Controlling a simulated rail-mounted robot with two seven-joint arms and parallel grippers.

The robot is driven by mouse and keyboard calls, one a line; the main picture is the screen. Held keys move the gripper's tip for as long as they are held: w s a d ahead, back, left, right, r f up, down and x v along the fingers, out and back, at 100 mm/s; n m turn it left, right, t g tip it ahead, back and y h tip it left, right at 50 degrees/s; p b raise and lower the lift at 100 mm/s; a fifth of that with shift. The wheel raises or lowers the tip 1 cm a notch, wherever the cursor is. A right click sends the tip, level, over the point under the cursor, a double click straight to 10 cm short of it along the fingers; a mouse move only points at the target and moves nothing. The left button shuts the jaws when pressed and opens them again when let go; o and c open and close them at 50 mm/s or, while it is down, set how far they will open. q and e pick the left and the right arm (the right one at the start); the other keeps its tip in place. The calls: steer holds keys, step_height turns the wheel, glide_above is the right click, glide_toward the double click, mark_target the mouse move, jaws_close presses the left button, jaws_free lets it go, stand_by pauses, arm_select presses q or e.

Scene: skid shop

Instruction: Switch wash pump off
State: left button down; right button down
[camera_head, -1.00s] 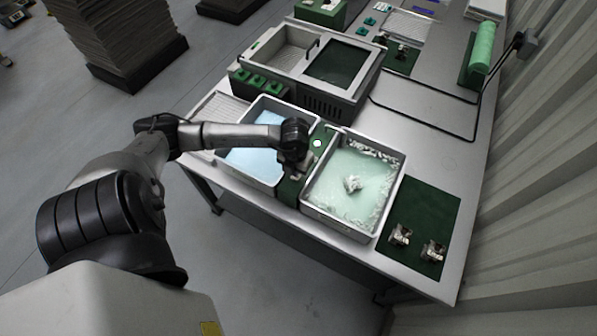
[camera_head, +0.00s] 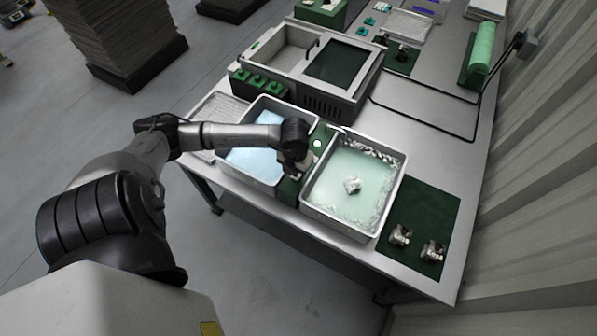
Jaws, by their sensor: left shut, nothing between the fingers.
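A green panel (camera_head: 288,191) stands between the two tubs and carries a small lit white-green lamp (camera_head: 317,143); I take it for the wash pump control, though its switch is hidden behind my gripper. My left gripper (camera_head: 297,172) is shut and empty, pointing down at this panel. I cannot tell whether it touches the panel. The wash tub (camera_head: 381,236) on the right holds pale green liquid with foam along its edges and a small metal part (camera_head: 353,185) in it. My right gripper is not in view.
A tub (camera_head: 237,173) of blue liquid lies close left of my gripper. A grey machine (camera_head: 339,102) with a dark window stands behind. Two metal parts (camera_head: 400,235) sit on a green mat (camera_head: 425,205) at right. A black cable or rail (camera_head: 425,122) crosses the bench.

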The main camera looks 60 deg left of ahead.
arm_select(q)
steer(key=shift+f, duration=0.1)
stand_by(0.3)
steer(key=shift+f+b, duration=0.45)
steer(key=shift+f, duration=0.05)
steer(key=shift+f+b, duration=0.5)
steer(key=shift+f, duration=0.25)
stand_by(0.5)
steer(key=shift+r, duration=0.15)
steer(key=shift+r+p, duration=1.35)
steer(key=shift+r, duration=0.05)
steer(key=shift+r+p, duration=1.6)
steer(key=shift+r, duration=0.45)
